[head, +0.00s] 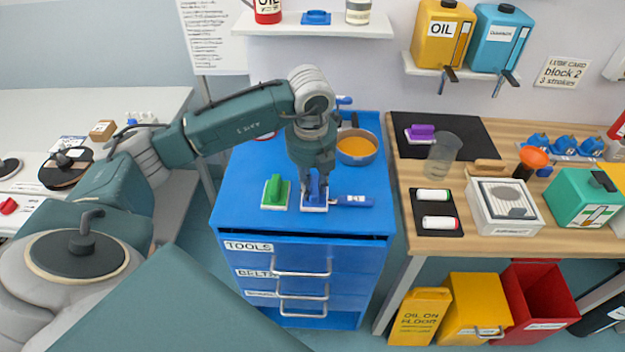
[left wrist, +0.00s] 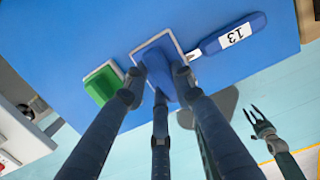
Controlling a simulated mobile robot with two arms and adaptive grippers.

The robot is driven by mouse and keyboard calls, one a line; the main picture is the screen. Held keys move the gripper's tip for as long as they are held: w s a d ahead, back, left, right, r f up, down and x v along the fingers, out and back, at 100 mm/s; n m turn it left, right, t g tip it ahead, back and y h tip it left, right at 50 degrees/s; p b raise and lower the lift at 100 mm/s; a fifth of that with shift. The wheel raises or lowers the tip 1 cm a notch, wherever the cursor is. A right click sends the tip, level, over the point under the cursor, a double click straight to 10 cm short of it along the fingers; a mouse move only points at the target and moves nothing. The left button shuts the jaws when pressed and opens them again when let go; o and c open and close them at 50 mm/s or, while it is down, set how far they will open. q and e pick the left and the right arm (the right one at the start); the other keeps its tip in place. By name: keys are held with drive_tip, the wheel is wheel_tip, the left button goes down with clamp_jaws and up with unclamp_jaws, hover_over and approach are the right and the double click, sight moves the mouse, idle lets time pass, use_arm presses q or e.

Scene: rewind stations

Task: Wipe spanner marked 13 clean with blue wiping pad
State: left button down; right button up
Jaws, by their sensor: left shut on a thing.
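The blue wiping pad (head: 314,207) has a white base and a blue grip, and it is on the blue cabinet top near the front edge. My left gripper (head: 314,186) is over it, shut on its grip; the fingers also close around it in the left wrist view (left wrist: 165,75). The spanner marked 13 (head: 353,201) lies just right of the pad; its blue handle and white 13 label show in the left wrist view (left wrist: 233,36). Its metal end is close to the pad. My right gripper (left wrist: 258,120) shows small in the left wrist view, fingers apart, away from the cabinet top.
A green pad (head: 276,193) stands just left of the blue pad. A pan (head: 357,147) with orange contents is behind the spanner. The wooden bench (head: 400,150) on the right holds a purple pad (head: 420,132) and a clear beaker (head: 443,157).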

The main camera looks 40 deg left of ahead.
use_arm(q)
drive_tip(key=shift+s+d, duration=0.35)
drive_tip(key=shift+s, duration=0.25)
drive_tip(key=shift+s+d, duration=0.35)
drive_tip(key=shift+s, duration=0.2)
drive_tip(key=shift+w+r+p, duration=0.1)
drive_tip(key=shift+r+p, duration=2.05)
drive_tip(key=shift+r, duration=1.4)
drive_tip(key=shift+w, duration=0.1)
